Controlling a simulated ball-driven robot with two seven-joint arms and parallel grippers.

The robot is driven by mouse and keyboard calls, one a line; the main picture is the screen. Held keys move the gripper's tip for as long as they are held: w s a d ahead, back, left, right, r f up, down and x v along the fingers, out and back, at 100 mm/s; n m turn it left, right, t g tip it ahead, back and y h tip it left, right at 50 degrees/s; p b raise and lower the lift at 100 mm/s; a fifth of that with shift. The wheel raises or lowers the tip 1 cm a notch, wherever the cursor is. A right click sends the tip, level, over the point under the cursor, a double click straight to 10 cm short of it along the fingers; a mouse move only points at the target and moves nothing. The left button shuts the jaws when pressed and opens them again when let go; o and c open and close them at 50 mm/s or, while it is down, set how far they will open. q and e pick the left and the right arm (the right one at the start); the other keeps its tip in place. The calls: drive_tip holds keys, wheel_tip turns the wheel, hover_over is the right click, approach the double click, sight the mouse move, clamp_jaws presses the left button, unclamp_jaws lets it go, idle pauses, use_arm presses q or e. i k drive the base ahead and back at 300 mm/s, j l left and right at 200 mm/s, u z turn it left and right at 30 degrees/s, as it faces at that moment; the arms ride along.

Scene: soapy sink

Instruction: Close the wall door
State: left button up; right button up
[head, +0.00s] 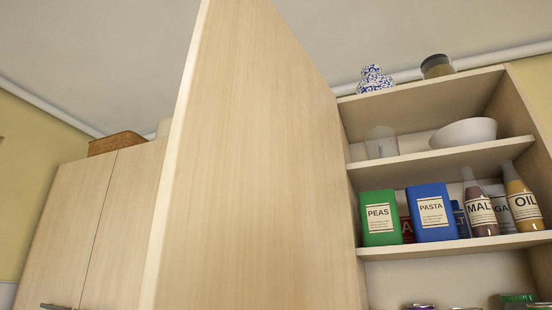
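The wall door (250,170) is a light wood panel that fills the middle of the head view. It stands wide open, swung out toward me, with its edge (178,160) close to the camera. To its right is the open wall cupboard (415,101), with its shelves and contents exposed. No handle on this door is visible. Neither of my grippers shows in the head view, so their place relative to the door cannot be told.
Shelves hold a green PEAS box (380,217), a blue PASTA box (432,212), bottles (480,208), a white bowl (463,134) and a clear glass (381,142). A blue-white vase (374,79) and jar (437,66) stand on top. A closed cupboard (95,225) is at left.

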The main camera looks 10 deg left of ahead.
sight(253, 212)
drive_tip(key=j+z, duration=0.2)
drive_tip(key=j, duration=0.25)
drive_tip(key=k+j+z, duration=0.2)
drive_tip(key=j, duration=0.2)
drive_tip(key=j+z, duration=0.25)
drive_tip(key=j, duration=0.2)
drive_tip(key=i+j+z, duration=0.4)
drive_tip(key=j+z, duration=0.2)
drive_tip(key=j, duration=0.2)
